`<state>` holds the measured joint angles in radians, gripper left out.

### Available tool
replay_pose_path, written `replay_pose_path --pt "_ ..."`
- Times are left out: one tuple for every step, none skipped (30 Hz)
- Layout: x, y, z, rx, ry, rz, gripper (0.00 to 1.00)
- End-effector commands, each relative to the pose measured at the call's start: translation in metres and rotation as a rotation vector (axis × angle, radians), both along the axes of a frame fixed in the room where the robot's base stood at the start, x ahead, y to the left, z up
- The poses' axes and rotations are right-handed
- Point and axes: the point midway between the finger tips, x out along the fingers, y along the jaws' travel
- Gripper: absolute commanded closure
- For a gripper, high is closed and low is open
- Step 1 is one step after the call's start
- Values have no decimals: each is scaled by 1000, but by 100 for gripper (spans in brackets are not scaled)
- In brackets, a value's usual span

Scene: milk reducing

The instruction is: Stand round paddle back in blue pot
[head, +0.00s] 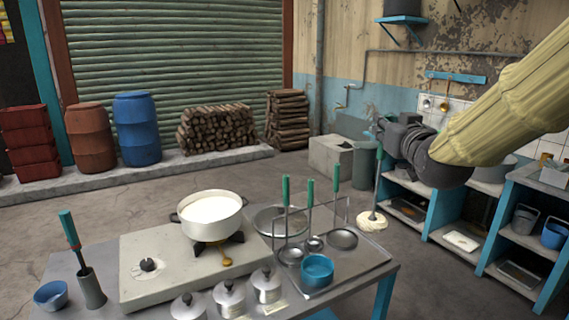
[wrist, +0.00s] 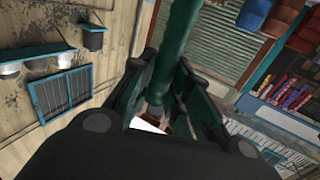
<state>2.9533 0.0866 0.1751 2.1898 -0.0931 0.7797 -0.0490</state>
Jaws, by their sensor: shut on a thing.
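My gripper (head: 383,128) is in the air right of the work table, shut on the green handle of the round paddle. The paddle hangs nearly upright, with its pale round head (head: 372,221) at the bottom, beyond the table's right edge. In the wrist view the green handle (wrist: 178,40) runs between my dark fingers; the round head cannot be made out there. A small blue pot (head: 317,270) sits on the metal tray at the table's right end, left of and nearer than the paddle. Its inside is partly visible and I see no tool standing in it.
Several green-handled ladles stand in a rack (head: 347,212) behind the blue pot. A pot of milk (head: 210,214) is on the stove. Lidded canisters (head: 230,298), a blue bowl (head: 52,294) and a grey holder with a green-handled tool (head: 91,288) line the near side. Blue shelves (head: 450,212) stand at right.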

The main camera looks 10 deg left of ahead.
Motion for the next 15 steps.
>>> replay_pose_path --pt "3 1 2 1 1 3 100" --pt "5 2 1 1 1 6 100" --pt "8 4 1 1 1 11 100" --pt "10 6 0 1 2 15 100" --pt "13 8 -2 0 3 21 100" --pt "17 11 -3 0 2 30 100" --pt "21 14 -5 0 4 37 100" --pt "24 17 -8 1 3 45 100" --pt "28 21 -11 0 4 56 100" --pt "31 24 -14 0 4 64 100" --pt "33 27 -17 1 4 72 100" --pt "37 31 -21 1 4 84 100" --pt "39 34 -23 0 3 93 100" --pt "42 37 -26 1 3 102 100" --pt "45 42 -31 0 3 114 100"
